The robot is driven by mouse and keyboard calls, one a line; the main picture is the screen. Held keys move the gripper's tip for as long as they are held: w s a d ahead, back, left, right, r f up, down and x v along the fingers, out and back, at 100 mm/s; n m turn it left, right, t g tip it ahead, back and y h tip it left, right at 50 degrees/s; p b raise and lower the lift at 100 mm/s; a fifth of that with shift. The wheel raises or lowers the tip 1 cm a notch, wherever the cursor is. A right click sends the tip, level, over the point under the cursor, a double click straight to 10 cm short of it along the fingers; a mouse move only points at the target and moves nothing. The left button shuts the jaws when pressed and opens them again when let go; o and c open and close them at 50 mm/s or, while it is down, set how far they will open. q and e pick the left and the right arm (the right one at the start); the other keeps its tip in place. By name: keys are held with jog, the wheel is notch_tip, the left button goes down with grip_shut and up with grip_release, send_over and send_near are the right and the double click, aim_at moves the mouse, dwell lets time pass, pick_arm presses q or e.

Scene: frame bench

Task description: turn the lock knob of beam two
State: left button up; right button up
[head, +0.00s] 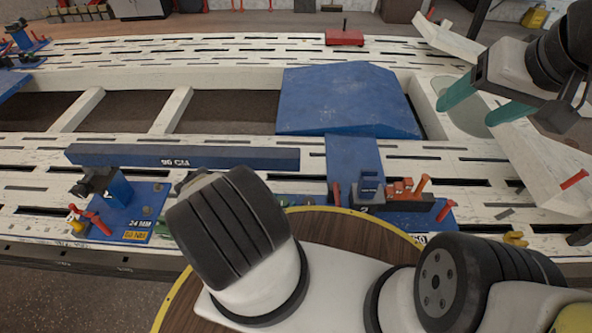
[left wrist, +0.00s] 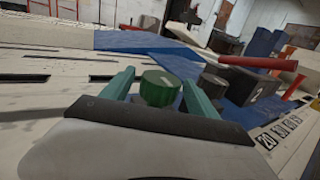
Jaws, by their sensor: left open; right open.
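A green round knob (left wrist: 160,88) shows in the left wrist view, between the two teal fingers of my open left gripper (left wrist: 160,92). I cannot tell whether the fingers touch it. In the head view my own arm hides the left fingertips and most of that area. A dark block marked 2 (left wrist: 258,90) with a red lever (left wrist: 258,63) stands beyond the knob to the right; a block marked 2 also shows in the head view (head: 367,190). A smaller dark knob (left wrist: 213,82) stands just right of the green one. My right gripper (head: 487,105) is open and empty at the upper right.
A blue beam marked 90 CM (head: 180,157) lies on the slotted white bench (head: 230,50). A blue plate with a clamp (head: 130,210) is at the left. A large blue sloped panel (head: 345,100) lies behind. A round wooden top (head: 335,228) is under my left arm.

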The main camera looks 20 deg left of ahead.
pick_arm(q)
jog(key=shift+v, duration=2.3)
